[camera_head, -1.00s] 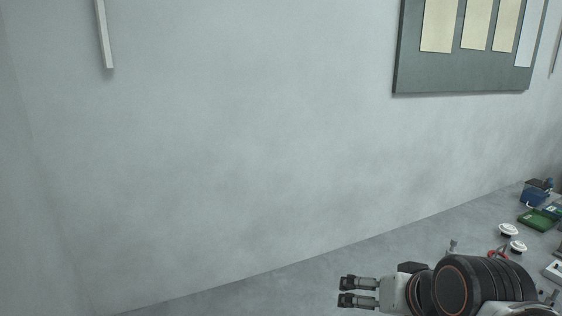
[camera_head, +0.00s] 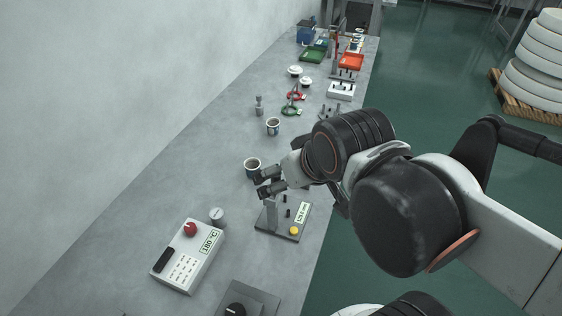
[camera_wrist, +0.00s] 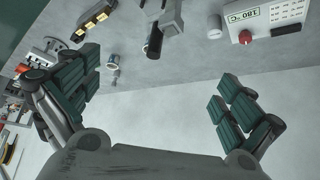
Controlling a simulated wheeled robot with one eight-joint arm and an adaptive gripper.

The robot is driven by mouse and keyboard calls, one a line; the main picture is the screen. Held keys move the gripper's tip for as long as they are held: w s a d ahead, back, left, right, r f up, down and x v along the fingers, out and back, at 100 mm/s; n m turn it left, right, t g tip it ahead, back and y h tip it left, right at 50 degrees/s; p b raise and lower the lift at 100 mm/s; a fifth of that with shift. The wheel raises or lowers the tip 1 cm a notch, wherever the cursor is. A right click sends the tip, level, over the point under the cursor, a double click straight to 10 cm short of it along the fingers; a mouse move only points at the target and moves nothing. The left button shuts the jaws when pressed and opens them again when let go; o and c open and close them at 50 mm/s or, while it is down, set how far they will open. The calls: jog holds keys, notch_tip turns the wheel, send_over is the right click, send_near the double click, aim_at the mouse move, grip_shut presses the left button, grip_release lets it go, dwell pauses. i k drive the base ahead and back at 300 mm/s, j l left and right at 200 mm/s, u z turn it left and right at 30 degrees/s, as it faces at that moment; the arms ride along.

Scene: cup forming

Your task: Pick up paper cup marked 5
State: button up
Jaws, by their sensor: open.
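Two paper cups stand upright on the grey bench in the head view. The nearer cup (camera_head: 252,165) is just beyond my gripper's fingertips, and the farther cup (camera_head: 273,126) stands further along the bench. Both have dark contents or interiors and a blue band low on the side. I cannot read a number on either, so I cannot tell which is marked 5. My gripper (camera_head: 263,184) is open and looks empty, close to the nearer cup in the picture. In the wrist view its green-padded fingers (camera_wrist: 158,82) are spread wide, with no clear cup between them.
A gauge stand (camera_head: 281,226) with a yellow button is below my gripper. A white 180 °C control box (camera_head: 187,256) with a red knob sits nearer. A metal post (camera_head: 259,106), green tray (camera_head: 313,55) and orange tray (camera_head: 351,62) lie farther along. Bare bench (camera_head: 150,190) is at left.

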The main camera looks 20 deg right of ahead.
aim_at(251, 164)
jog(key=l, duration=0.5)
jog(key=k+l+u, duration=0.15)
jog(key=l, duration=0.8)
jog(key=k+l+u, duration=0.1)
jog(key=l, duration=0.85)
jog(key=i+l+u, duration=0.1)
jog(key=l, duration=0.25)
jog(key=i+l+u, duration=0.1)
jog(key=l, duration=0.2)
